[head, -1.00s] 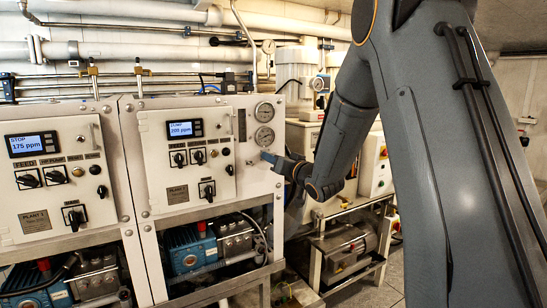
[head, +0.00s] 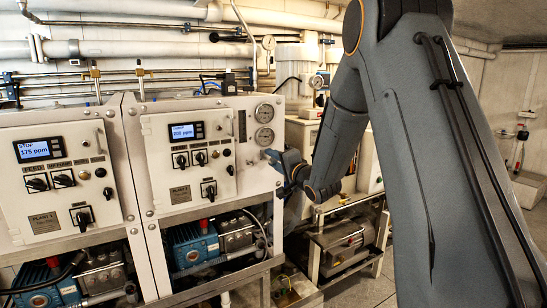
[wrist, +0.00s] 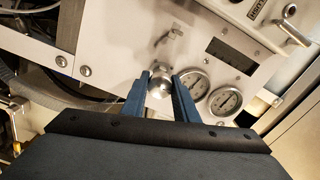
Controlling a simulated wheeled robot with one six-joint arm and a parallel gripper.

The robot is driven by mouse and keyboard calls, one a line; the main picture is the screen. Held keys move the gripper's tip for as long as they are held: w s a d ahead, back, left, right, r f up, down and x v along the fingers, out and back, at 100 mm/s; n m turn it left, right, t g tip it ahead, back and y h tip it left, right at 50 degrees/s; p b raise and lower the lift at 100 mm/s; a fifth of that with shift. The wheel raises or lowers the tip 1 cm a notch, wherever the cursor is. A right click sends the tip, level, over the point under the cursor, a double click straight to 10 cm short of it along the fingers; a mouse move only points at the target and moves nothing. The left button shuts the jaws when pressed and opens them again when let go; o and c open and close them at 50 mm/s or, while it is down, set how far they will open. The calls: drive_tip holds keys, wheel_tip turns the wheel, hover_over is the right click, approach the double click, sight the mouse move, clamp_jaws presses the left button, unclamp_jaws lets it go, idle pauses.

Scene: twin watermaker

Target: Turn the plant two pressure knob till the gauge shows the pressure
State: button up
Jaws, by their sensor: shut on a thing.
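The plant two panel (head: 220,165) is the right white panel in the head view, with a lit display (head: 182,132). My gripper (head: 271,156) is at its right side, below two round gauges, the upper (head: 264,112) and the lower (head: 264,137). In the wrist view my blue fingers (wrist: 160,88) are shut on a round silver knob (wrist: 160,78), one finger on each side. The gauges show beside it there, a nearer one (wrist: 193,88) and a farther one (wrist: 225,101). Their needle readings are too small to tell. The fingers hide the knob in the head view.
The plant one panel (head: 60,180) stands to the left, its display reading 175 ppm. Blue pumps (head: 190,245) sit under the panels. Pipes run along the wall above. A metal frame with a motor (head: 340,240) stands right of the panel, below my arm.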

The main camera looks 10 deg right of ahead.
drive_tip(key=shift+m+p, duration=0.35)
drive_tip(key=shift+m, duration=0.75)
drive_tip(key=o, duration=1.1)
drive_tip(key=shift+d, duration=0.1)
drive_tip(key=shift+s, duration=0.1)
drive_tip(key=b+v, duration=0.2)
drive_tip(key=v, duration=0.5)
drive_tip(key=shift+s+d+b, duration=0.15)
drive_tip(key=shift+s+b, duration=0.15)
drive_tip(key=shift+b, duration=0.05)
